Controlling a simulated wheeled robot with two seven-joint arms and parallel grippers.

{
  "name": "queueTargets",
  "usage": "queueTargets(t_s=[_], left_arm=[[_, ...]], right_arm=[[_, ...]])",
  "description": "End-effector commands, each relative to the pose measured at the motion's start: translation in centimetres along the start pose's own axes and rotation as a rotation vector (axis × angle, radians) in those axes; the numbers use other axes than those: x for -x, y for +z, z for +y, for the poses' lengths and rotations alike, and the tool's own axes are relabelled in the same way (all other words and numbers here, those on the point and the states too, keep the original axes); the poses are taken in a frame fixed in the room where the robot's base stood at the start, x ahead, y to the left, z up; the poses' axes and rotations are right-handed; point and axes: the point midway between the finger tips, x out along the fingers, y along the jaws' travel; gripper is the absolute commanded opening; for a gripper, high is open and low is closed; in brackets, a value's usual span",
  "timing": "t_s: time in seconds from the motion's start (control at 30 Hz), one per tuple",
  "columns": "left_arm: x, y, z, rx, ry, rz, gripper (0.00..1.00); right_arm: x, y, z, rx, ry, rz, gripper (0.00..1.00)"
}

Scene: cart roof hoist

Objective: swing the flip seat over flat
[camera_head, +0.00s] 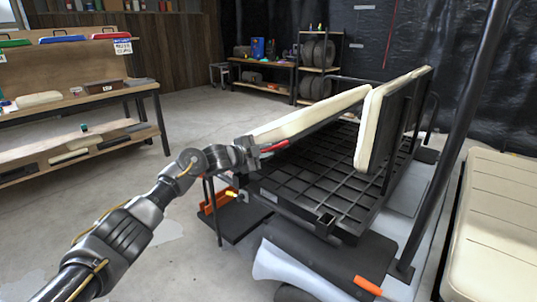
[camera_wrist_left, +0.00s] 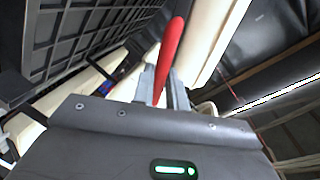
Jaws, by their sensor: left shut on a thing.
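The flip seat (camera_head: 308,115) is a long cream cushion at the rear of the cart, tilted above the black slatted deck (camera_head: 325,165). A red handle (camera_head: 274,146) sticks out at its near end. My left gripper (camera_head: 250,152) is at this end, shut on the red handle. In the left wrist view the red handle (camera_wrist_left: 172,45) rises between the fingers (camera_wrist_left: 165,90), with the cream cushion (camera_wrist_left: 208,40) just right of it. The upright cream backrest (camera_head: 373,125) stands right of the flip seat. My right gripper is in neither view.
A dark slanted post (camera_head: 458,130) rises at the cart's right side. A cream padded piece (camera_head: 495,220) lies far right. A wooden workbench (camera_head: 75,95) with loose parts stands left. Shelves with tires (camera_head: 318,55) are at the back. Open concrete floor lies between bench and cart.

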Motion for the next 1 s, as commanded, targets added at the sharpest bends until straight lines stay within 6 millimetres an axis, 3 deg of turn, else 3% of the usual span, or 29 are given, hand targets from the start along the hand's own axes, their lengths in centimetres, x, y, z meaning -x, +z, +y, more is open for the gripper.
queueTargets(t_s=[0.3, 0.8, 0.83, 1.0], left_arm=[[0.5, 0.1, -2.2, 0.06, -0.003, 0.011, 0.0], [0.6, 0.2, -2.5, 0.071, -0.002, 0.014, 0.0], [0.6, 0.2, -2.5, 0.071, -0.002, 0.014, 0.17], [0.5, 0.1, -2.4, 0.071, -0.001, 0.014, 0.35]], right_arm=[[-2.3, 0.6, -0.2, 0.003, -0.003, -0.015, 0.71], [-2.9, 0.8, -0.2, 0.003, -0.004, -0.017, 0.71], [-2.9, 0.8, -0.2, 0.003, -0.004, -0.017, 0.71], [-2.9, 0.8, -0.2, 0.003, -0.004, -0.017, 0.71]])
